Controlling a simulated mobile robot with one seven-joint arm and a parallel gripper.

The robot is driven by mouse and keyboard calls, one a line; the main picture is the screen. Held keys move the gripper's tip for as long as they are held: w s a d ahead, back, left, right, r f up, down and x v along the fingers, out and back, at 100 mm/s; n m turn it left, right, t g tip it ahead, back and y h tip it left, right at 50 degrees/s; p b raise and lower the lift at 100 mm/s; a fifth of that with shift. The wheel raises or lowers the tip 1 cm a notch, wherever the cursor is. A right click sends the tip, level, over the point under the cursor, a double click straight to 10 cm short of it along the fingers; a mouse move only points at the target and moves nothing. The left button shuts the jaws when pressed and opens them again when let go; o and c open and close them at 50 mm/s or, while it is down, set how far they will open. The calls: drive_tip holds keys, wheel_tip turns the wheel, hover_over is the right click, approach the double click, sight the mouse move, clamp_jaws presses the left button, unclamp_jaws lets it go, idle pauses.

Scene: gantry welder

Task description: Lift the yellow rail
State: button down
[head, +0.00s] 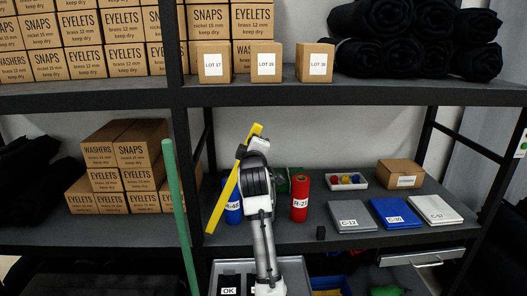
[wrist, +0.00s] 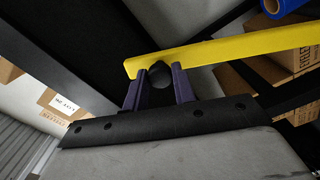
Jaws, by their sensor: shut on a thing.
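The yellow rail (head: 221,199) is a long flat bar. In the head view it slants from upper right to lower left in front of the shelf, its upper end by my gripper (head: 242,151). In the wrist view the yellow rail (wrist: 232,48) runs across the top, its left end at the fingertips. My gripper (wrist: 158,74) is shut on the rail at a dark round knob (wrist: 160,76) between the two fingers. I cannot tell whether the lower end touches anything.
The middle shelf holds a blue spool (head: 233,207), a red spool (head: 300,198), a small tray (head: 346,182), a carton (head: 401,173) and flat cases, grey (head: 351,216) and blue (head: 396,213) among them. A green pole (head: 177,200) stands left. Boxes (head: 127,155) fill the shelf's left side.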

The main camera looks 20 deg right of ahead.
drive_tip(key=shift+w+a+r+n, duration=0.15)
drive_tip(key=shift+a+r, duration=0.05)
drive_tip(key=shift+a, duration=0.2)
drive_tip(key=shift+w+a+r+n, duration=0.1)
drive_tip(key=shift+a+r+n, duration=0.1)
drive_tip(key=shift+a, duration=0.2)
drive_tip(key=c, duration=1.1)
unclamp_jaws()
drive_tip(key=shift+c, duration=0.2)
drive_tip(key=b+v, duration=0.4)
drive_tip(key=v, duration=0.9)
drive_tip(key=shift+s, duration=0.4)
drive_tip(key=shift+a, duration=0.1)
